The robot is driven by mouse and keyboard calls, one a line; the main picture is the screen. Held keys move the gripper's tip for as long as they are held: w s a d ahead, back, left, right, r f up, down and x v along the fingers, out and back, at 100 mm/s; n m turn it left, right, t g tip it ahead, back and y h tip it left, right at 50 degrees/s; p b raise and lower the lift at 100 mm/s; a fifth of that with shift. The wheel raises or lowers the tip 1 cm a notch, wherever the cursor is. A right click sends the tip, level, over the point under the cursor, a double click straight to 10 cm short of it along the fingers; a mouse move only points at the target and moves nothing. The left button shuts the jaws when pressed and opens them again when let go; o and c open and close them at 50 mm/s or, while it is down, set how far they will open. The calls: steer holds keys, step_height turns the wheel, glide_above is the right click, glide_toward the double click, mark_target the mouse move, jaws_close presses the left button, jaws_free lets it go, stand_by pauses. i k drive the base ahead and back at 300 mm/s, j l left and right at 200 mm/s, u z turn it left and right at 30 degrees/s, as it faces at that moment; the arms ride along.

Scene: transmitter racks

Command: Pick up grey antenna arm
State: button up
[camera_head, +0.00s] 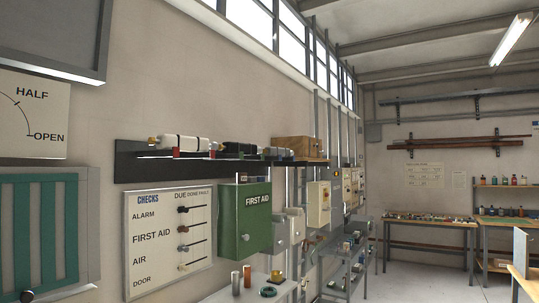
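I cannot pick out a grey antenna arm with certainty. A dark wall shelf (130,165) carries a white cylinder (185,142), dark blocks (238,149), a small grey item (278,153) and a wooden box (298,147). A pale bench top (225,296) at the bottom edge holds a copper-coloured cylinder (235,284), a grey upright cylinder (247,276), a dark green ring (268,292) and a small yellow and dark item (276,277). My gripper is not in view.
A green first aid box (245,219) and a checks board (168,238) hang on the left wall. A grey rack (345,270) stands beyond. Workbenches (430,224) line the far wall. Floor (420,280) is open at centre right.

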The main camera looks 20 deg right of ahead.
mark_target(285, 153)
steer(key=i+l+u, duration=0.15)
steer(key=u, duration=0.25)
steer(key=i+l+u, duration=0.4)
steer(key=k+j, duration=0.05)
steer(key=j, duration=0.05)
